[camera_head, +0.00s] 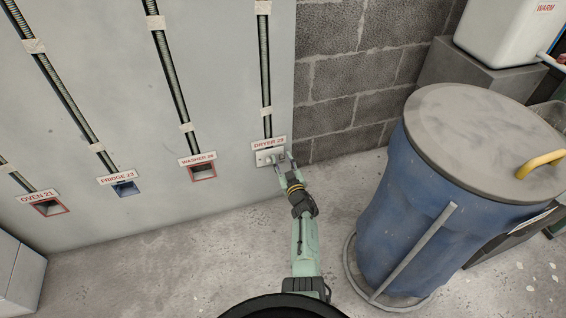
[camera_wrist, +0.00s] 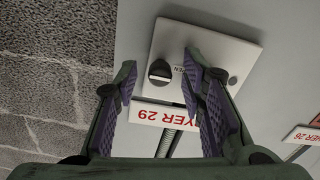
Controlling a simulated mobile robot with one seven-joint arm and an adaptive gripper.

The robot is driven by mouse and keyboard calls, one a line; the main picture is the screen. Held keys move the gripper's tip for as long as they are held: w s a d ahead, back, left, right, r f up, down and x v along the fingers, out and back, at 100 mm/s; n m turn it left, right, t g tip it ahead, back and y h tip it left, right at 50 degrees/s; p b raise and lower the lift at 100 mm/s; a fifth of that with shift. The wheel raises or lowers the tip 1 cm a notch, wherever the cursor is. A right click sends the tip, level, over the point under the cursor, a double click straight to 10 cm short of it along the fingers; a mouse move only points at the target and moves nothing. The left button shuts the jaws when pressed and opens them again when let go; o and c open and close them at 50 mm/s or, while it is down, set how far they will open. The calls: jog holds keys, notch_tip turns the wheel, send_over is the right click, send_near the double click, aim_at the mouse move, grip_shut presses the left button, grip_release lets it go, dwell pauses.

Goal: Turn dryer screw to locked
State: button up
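The white dryer plate (camera_head: 262,159) is on the grey wall panel under the DRYER 29 label (camera_head: 269,143). The plate (camera_wrist: 222,54) also shows in the wrist view, where the label (camera_wrist: 164,115) appears upside down. The dryer screw (camera_wrist: 160,72) is a small round dark knob with a pale face on this plate. Part of a word, seemingly OPEN, shows beside it. My gripper (camera_wrist: 159,58) is open, its purple-padded fingers on either side of the screw with gaps. In the head view my gripper (camera_head: 283,160) is at the plate and partly covers it; the screw is not clear there.
Other wall outlets labelled WASHER (camera_head: 201,171), FRIDGE (camera_head: 126,188) and OVEN (camera_head: 48,207) lie to the left. A blue barrel (camera_head: 400,205) with a grey lid stands close on the right. Concrete floor (camera_head: 180,250) in front of the panel is clear.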

grip_shut()
dwell(0.3)
jog(key=shift+m, duration=0.4)
jog(key=m+p, duration=0.1)
jog(key=m, duration=0.1)
jog(key=shift+r+m, duration=0.1)
jog(key=shift+m, duration=0.3)
jog(key=m+p, duration=0.1)
jog(key=m, duration=0.4)
jog(key=shift+d+m, duration=0.1)
jog(key=shift+m, duration=0.2)
jog(key=m, duration=0.8)
jog(key=shift+f+m, duration=0.2)
jog(key=shift+m, duration=0.1)
